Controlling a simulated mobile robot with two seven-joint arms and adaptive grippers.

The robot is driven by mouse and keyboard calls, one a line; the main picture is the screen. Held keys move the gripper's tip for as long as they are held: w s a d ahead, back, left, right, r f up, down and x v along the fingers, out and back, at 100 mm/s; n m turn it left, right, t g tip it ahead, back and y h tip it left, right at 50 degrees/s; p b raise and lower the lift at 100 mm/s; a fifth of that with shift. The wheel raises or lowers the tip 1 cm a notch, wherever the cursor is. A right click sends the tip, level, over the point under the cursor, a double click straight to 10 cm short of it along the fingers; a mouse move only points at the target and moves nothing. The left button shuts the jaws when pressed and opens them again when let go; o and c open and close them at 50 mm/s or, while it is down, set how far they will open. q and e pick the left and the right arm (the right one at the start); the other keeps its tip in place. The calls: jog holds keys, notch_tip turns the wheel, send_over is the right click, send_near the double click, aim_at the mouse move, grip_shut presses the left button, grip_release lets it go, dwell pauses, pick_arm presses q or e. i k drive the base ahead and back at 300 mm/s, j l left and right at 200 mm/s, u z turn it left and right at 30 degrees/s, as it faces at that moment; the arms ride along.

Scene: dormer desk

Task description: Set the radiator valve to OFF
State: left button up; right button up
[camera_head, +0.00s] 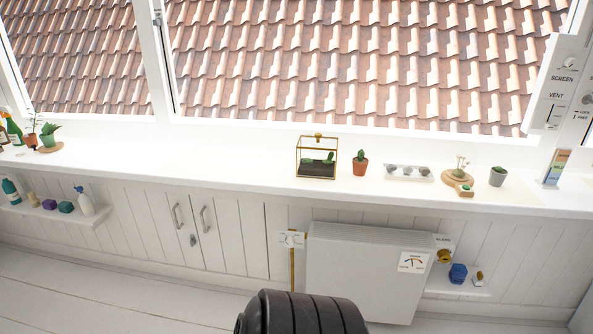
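The white panel radiator (358,270) stands against the panelled wall below the window sill. A brass-coloured valve knob (444,256) sits at its upper right side, with a small white label plate (443,241) just above it; the lettering is too small to read. A white dial card (413,262) with a red and dark marking is on the radiator's front right. A pipe with a small white plate (291,238) is at its left. Neither gripper is in view. A black rounded part of mine covers the radiator's lower left.
The sill (240,163) holds a glass terrarium (317,157), a potted cactus (360,163), a tray of stones (408,173) and a wooden board (457,178). A low shelf right of the valve holds a blue object (458,273). Cupboard doors (205,237) are left. White floorboards show lower left.

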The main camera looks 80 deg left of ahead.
aim_at(289, 240)
jog(key=u, duration=2.8)
